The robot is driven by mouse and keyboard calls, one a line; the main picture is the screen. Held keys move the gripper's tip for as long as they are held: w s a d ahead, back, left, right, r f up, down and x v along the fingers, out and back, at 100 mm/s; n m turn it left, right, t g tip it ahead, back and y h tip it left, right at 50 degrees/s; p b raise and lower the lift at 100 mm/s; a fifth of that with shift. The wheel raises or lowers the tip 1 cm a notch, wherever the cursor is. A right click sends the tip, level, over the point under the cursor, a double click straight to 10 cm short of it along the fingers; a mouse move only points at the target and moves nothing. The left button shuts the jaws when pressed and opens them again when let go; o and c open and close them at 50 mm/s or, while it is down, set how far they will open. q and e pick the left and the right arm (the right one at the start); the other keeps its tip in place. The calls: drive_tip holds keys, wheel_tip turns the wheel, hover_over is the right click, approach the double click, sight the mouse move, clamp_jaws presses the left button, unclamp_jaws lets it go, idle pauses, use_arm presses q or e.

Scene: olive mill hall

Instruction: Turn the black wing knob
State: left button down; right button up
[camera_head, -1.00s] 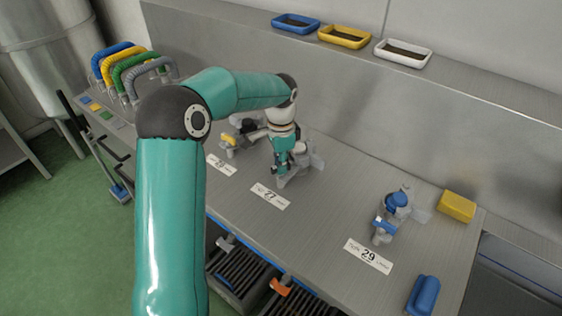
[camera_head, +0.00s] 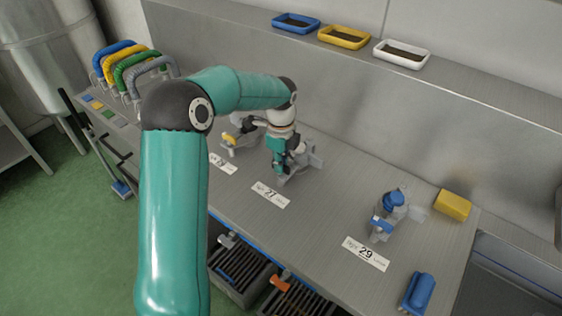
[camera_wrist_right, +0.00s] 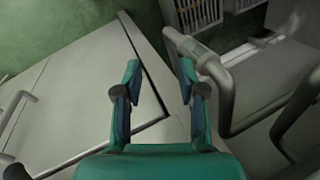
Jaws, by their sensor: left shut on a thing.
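The grey fitting (camera_head: 314,160) behind label 27 stands on the steel bench. My left gripper (camera_head: 282,168) points down over it, shut at its top. The black wing knob is hidden by the gripper, or cannot be told apart from its dark parts. My right gripper (camera_wrist_right: 160,85) shows in the right wrist view, open and empty, with its two fingers apart.
A fitting with a yellow knob (camera_head: 228,138) stands to the left, and one with a blue knob (camera_head: 393,199) stands to the right behind label 29. A yellow block (camera_head: 453,204) and a blue block (camera_head: 418,292) lie at the right. Trays line the back ledge.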

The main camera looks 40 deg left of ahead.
use_arm(q)
drive_tip(key=shift+w+r+m, duration=0.1)
drive_tip(key=shift+m, duration=0.5)
drive_tip(key=c, duration=1.2)
unclamp_jaws()
drive_tip(key=shift+c, duration=0.2)
wheel_tip(320, 180, up, 12)
